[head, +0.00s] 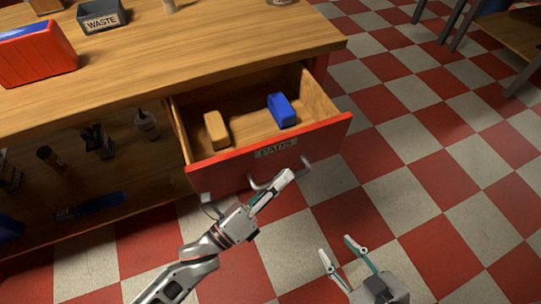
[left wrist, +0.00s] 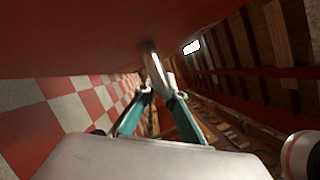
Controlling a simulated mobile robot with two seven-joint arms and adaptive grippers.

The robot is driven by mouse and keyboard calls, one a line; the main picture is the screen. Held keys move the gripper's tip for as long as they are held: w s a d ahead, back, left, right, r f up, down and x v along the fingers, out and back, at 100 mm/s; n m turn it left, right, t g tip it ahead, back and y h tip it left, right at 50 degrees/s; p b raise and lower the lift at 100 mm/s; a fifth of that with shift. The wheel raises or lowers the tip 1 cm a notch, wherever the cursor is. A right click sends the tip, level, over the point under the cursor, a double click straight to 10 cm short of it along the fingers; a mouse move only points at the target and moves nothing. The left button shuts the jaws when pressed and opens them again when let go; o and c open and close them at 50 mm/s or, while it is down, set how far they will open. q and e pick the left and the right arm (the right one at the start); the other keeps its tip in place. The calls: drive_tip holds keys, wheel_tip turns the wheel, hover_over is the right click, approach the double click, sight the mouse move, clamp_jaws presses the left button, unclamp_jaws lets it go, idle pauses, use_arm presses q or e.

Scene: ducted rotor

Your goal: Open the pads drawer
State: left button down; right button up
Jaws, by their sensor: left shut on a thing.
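The pads drawer (head: 225,167) is pulled well out from the wooden bench, its red front labelled PADS. A tan block (head: 216,131) and a blue block (head: 282,110) lie inside it. My left gripper (head: 281,182) is at the metal handle (head: 254,184) on the drawer front, with its fingers closed on it. In the left wrist view the handle (left wrist: 153,62) runs down between the fingertips (left wrist: 158,88), beneath the red front. My right gripper (head: 340,257) is open and empty, apart from the drawer, over the floor at the lower right.
On the bench top (head: 200,55) stand a red container (head: 38,55) and a grey WASTE bin (head: 101,17). Bottles and other items stand on the lower shelf (head: 85,190) at left. The checkered floor (head: 420,180) is clear to the right; another table (head: 510,35) stands at the far right.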

use_arm(q)
drive_tip(key=s, duration=0.1)
drive_tip(key=s+d, duration=0.1)
drive_tip(key=s, duration=0.3)
drive_tip(key=shift+s+d, duration=0.2)
drive_tip(key=shift+d, duration=0.15)
drive_tip(key=c, duration=2.1)
unclamp_jaws()
drive_tip(key=shift+c, duration=0.2)
